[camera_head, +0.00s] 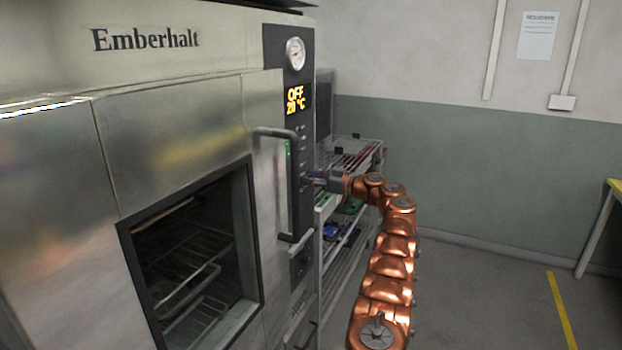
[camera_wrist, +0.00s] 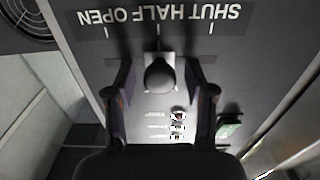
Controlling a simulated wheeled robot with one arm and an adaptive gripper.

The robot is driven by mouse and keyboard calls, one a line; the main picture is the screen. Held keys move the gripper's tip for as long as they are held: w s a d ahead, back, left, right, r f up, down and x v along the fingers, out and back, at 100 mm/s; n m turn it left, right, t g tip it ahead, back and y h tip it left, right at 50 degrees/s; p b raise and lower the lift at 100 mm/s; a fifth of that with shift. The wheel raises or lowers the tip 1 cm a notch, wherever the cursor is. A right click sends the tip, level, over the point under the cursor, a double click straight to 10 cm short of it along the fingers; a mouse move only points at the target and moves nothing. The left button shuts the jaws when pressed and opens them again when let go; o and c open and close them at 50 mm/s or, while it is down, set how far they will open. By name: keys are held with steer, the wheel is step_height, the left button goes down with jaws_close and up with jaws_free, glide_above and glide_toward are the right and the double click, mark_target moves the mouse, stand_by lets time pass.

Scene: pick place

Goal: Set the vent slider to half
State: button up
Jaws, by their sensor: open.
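The vent slider's dark round knob (camera_wrist: 160,75) sits on a pale plate in the wrist view, in line with the middle tick, at HALF. The label strip (camera_wrist: 158,17) reads SHUT, HALF, OPEN and appears upside down, with OPEN at left and SHUT at right. My gripper (camera_wrist: 160,82) is open, one finger on each side of the knob, with a visible gap to each. In the head view my gripper (camera_head: 318,180) is at the oven's control panel (camera_head: 303,135), beyond the door handle; the slider itself cannot be made out there.
The oven door handle (camera_head: 293,190) juts out just left of my gripper. A wire rack (camera_head: 350,155) stands behind my arm.

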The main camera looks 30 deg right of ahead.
steer(key=v, duration=1.2)
steer(key=shift+f, duration=0.1)
stand_by(0.6)
